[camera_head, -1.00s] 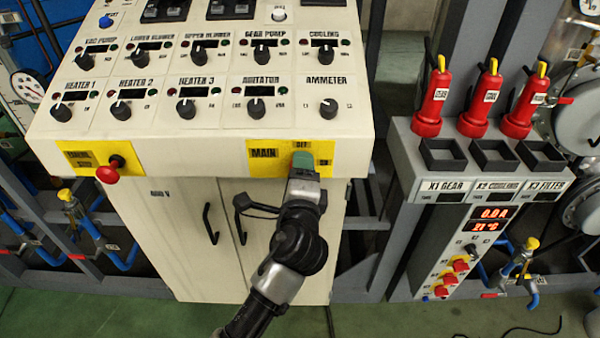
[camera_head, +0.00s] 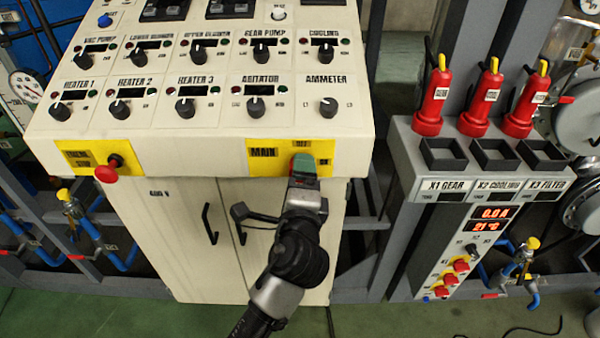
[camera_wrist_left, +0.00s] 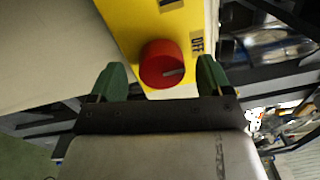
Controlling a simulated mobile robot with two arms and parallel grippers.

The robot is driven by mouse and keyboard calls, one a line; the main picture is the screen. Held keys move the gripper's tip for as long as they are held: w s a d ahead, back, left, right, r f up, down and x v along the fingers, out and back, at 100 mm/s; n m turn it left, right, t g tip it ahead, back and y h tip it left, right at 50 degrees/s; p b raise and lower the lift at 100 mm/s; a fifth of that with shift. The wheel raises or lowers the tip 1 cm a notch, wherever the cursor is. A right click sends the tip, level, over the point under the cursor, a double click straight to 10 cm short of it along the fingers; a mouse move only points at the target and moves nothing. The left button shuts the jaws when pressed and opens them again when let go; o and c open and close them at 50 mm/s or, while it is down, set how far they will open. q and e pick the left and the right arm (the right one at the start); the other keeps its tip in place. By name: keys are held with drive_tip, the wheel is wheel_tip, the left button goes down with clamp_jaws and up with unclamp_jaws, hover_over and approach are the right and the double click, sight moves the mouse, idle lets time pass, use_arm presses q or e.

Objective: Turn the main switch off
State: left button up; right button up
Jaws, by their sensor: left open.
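The main switch is a red round knob (camera_wrist_left: 162,63) on a yellow plate (camera_wrist_left: 125,25), seen in the left wrist view. A pale mark lies on the knob's right side, the side of the OFF label (camera_wrist_left: 197,45). My left gripper (camera_wrist_left: 160,69) is open, with one green finger on each side of the knob and visible gaps to both. In the head view my left gripper (camera_head: 303,166) is in front of the yellow MAIN plate (camera_head: 262,153) and hides the knob. My right gripper is in neither view.
A red push button (camera_head: 107,173) on another yellow plate is at the left of the same panel edge. Rotary knobs cover the sloping console (camera_head: 215,130). Cabinet handles (camera_head: 210,224) stick out below. A grey unit with red plugs (camera_head: 480,95) stands to the right.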

use_arm(q)
drive_tip(key=s+b, duration=0.1)
drive_tip(key=s, duration=0.7)
drive_tip(key=shift+s+f+b, duration=0.2)
drive_tip(key=shift+s+b, duration=0.1)
drive_tip(key=shift+s, duration=0.1)
drive_tip(key=shift+f, duration=0.1)
